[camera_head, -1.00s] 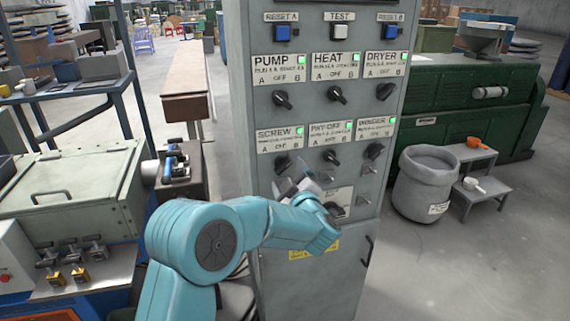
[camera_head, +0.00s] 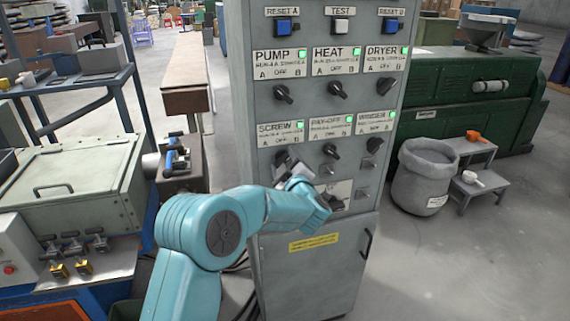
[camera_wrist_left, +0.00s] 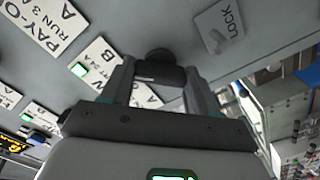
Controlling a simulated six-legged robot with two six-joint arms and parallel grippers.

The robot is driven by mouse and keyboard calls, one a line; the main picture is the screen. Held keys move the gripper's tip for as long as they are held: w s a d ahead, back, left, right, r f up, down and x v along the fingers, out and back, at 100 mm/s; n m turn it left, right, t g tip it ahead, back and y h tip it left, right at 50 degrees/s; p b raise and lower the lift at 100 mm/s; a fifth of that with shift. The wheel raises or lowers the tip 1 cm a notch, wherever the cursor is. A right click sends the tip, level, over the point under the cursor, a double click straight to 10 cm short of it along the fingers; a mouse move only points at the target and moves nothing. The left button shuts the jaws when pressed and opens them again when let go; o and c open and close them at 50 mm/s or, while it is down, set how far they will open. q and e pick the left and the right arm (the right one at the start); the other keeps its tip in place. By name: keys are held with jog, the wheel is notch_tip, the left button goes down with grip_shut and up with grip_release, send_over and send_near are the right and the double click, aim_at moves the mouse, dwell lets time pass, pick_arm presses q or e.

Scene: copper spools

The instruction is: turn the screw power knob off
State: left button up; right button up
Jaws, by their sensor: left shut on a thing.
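The grey control cabinet (camera_head: 325,235) has a SCREW label (camera_head: 275,134) in its lower row of switches, with a lit green light (camera_head: 299,127). My left gripper (camera_head: 285,161) is at the spot below that label and hides most of the screw power knob in the head view. In the left wrist view the dark knob (camera_wrist_left: 158,58) sits between the fingertips of my left gripper (camera_wrist_left: 158,73), which is shut on it. The knob's exact pointing direction cannot be told. My right gripper is not in view.
The pay-off knob (camera_head: 330,150) and winder knob (camera_head: 375,144) are to the right. The pump knob (camera_head: 283,94) is above. A LOCK switch (camera_wrist_left: 217,32) is close to the gripper. A grey bin (camera_head: 425,175) stands on the floor at right.

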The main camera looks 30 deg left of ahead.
pick_arm(q)
jog(key=n+b, duration=0.3)
jog(key=b, duration=0.2)
jog(key=n+b, duration=0.2)
jog(key=b, duration=0.2)
jog(key=shift+d+f+n+b, duration=0.1)
jog(key=shift+f+n+b, duration=0.3)
jog(key=shift+r+n+b, duration=0.25)
jog(key=shift+n+b, duration=1.25)
jog(key=o, duration=1.1)
jog(key=shift+c, duration=0.2)
jog(key=b+v, duration=0.2)
jog(key=v, duration=1.4)
jog(key=shift+s+b, duration=0.15)
jog(key=shift+b, duration=0.15)
jog(key=shift+d+r, duration=0.1)
